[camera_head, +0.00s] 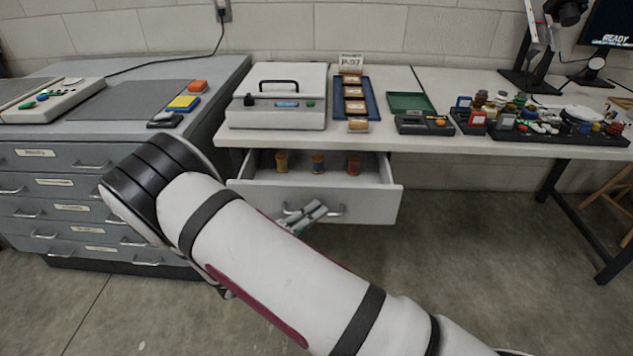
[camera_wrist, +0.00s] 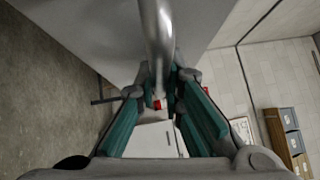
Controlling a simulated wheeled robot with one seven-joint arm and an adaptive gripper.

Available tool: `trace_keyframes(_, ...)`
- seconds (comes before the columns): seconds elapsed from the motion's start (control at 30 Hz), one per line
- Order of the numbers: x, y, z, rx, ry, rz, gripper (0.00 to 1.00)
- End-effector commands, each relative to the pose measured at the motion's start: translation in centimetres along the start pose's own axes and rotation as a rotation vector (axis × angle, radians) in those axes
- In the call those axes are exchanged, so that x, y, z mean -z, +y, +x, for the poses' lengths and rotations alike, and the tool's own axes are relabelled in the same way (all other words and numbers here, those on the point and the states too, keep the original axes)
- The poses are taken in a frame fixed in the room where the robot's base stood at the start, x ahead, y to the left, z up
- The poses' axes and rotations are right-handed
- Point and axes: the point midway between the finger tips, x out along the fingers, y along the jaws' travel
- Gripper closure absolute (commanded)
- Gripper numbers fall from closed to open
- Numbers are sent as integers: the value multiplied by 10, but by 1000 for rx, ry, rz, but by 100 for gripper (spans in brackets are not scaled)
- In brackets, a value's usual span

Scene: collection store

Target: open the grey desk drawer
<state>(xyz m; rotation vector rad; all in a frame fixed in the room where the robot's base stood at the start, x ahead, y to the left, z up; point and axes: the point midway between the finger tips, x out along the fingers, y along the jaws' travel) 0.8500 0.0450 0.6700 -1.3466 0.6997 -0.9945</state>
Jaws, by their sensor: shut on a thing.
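The grey desk drawer (camera_head: 370,204) under the white-topped desk is pulled out, and its inside shows. My gripper (camera_head: 308,212) is at the bar handle (camera_head: 337,210) on the drawer front. In the wrist view the metal handle (camera_wrist: 155,30) runs down between the fingers of my gripper (camera_wrist: 160,92), which are shut on it. My arm covers the drawer's lower left front.
A grey cabinet (camera_head: 60,155) with several labelled drawers stands at the left. On the desk are a white case (camera_head: 277,112), a blue tray (camera_head: 370,88), a green tray (camera_head: 411,103) and a black tray of small items (camera_head: 540,127). The floor right of the drawer is clear.

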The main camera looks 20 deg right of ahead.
Motion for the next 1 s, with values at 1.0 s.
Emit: trace_keyframes(1.0, 97, -24, -98, -4, 0, 3, 100)
